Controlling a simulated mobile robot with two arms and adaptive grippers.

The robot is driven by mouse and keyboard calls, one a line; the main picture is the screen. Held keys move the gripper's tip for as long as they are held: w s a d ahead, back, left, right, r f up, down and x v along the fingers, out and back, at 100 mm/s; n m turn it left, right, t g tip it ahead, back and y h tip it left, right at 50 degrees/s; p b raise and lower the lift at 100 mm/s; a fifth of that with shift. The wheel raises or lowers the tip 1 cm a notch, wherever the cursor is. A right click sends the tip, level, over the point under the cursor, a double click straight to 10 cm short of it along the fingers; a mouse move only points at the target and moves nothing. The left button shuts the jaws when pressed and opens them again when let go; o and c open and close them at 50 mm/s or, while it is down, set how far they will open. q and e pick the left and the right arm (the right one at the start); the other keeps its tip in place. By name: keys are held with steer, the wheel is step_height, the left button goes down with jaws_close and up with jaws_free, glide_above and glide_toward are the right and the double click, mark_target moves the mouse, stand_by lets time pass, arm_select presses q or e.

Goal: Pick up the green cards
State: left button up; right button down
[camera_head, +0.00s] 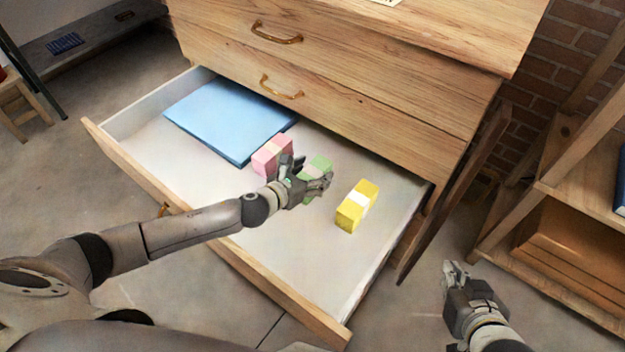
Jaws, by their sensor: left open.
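The green cards (319,164) are a small stack with a pale band, lying in the open drawer between the pink cards and the yellow cards. My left gripper (312,175) is open right at the green cards and hides part of them. I cannot tell whether its fingers touch them. My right gripper (456,269) is outside the drawer, over the floor at the lower right. It is away from all the cards, and its fingers are too small to read.
Pink cards (268,155) lie just left of my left gripper, and yellow cards (357,206) lie to its right. A blue folder (228,117) fills the drawer's back left. The drawer's front wall (270,290) and the wooden cabinet (360,65) bound the space. A wooden shelf stands at right.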

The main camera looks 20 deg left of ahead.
arm_select(q)
steer(key=c, duration=1.2)
steer(key=shift+c, duration=0.6)
steer(key=shift+r, duration=0.1)
